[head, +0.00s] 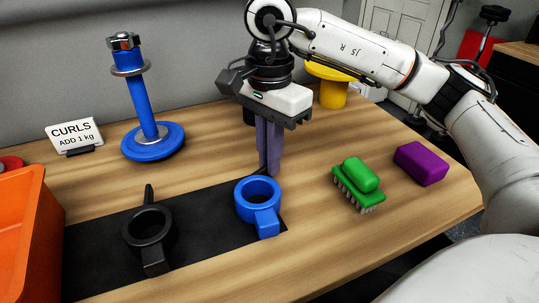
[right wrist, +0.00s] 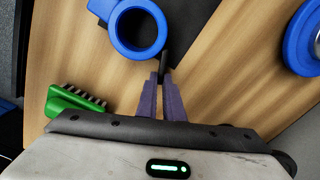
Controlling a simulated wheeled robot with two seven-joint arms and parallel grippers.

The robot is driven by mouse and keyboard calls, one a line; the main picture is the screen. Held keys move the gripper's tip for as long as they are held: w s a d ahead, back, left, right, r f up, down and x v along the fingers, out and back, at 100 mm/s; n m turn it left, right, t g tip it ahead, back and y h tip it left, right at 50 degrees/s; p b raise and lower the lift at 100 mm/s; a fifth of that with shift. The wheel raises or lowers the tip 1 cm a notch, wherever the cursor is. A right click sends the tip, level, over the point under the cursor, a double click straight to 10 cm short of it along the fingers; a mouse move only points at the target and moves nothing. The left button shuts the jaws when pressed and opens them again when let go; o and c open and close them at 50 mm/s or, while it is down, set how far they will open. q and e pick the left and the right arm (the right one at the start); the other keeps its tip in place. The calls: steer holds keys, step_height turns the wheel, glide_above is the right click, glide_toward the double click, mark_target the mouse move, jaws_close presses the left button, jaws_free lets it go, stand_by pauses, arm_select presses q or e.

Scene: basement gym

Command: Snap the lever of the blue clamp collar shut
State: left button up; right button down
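The blue clamp collar (head: 257,203) lies on the black mat (head: 200,228), its blue lug pointing toward the front. In the right wrist view the collar's ring (right wrist: 139,52) is at the top. A dark lever (right wrist: 164,62) stands out from the ring toward my right gripper, so it looks open. My right gripper (head: 269,171) points down just behind the collar. Its purple fingers look together, with the tips (right wrist: 160,76) right at the lever's end; I cannot tell whether they touch it. My left gripper is in neither view.
A black collar (head: 135,240) with its lever sticking out lies left on the mat. A blue stand (head: 150,142), a green brush (head: 347,195), a purple block (head: 421,163), a yellow object (head: 333,93) and an orange bin (head: 45,240) stand around. The front right tabletop is clear.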

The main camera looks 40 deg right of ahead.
steer(key=shift+s, duration=0.1)
steer(key=shift+s+m, duration=0.35)
steer(key=shift+m, duration=0.65)
steer(key=m, duration=0.1)
steer(key=s+m, duration=0.1)
steer(key=shift+a+m+b, duration=0.1)
steer(key=shift+m+b, duration=0.2)
steer(key=shift+s+m, duration=0.2)
steer(key=shift+m, duration=0.4)
steer(key=c, duration=1.9)
jaws_free()
steer(key=shift+o, duration=0.2)
